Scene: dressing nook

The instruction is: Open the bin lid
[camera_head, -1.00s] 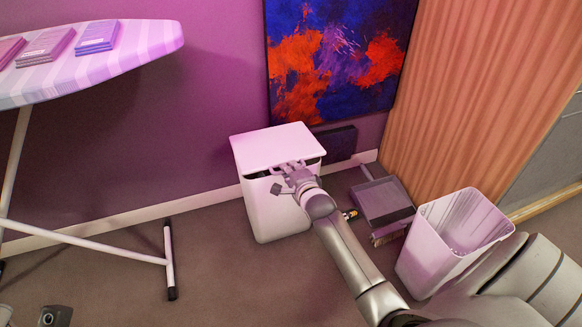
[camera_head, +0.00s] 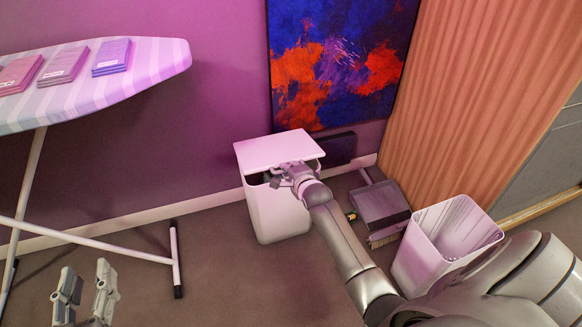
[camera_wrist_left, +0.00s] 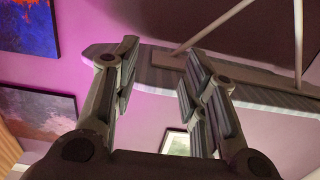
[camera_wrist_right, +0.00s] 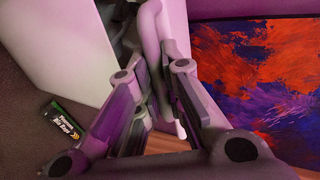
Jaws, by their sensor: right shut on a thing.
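The white bin (camera_head: 278,218) stands on the floor against the purple wall. Its flat lid (camera_head: 272,148) is tilted up at the front, with a dark gap between it and the bin body. My right gripper (camera_head: 277,176) is at the lid's front edge. In the right wrist view, the right gripper (camera_wrist_right: 148,110) is shut on the pale lid edge (camera_wrist_right: 155,45), and the bin's wall (camera_wrist_right: 70,40) fills the upper left. My left gripper (camera_head: 85,292) is low at the left, far from the bin. Its fingers are apart and empty in the left wrist view (camera_wrist_left: 158,80).
An open white bin (camera_head: 445,240) stands at the right beside my right arm. A dustpan (camera_head: 380,203) lies between the bins. An ironing board (camera_head: 150,65) with several folded items is at the left. A painting (camera_head: 330,60) hangs behind the lid. The middle floor is clear.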

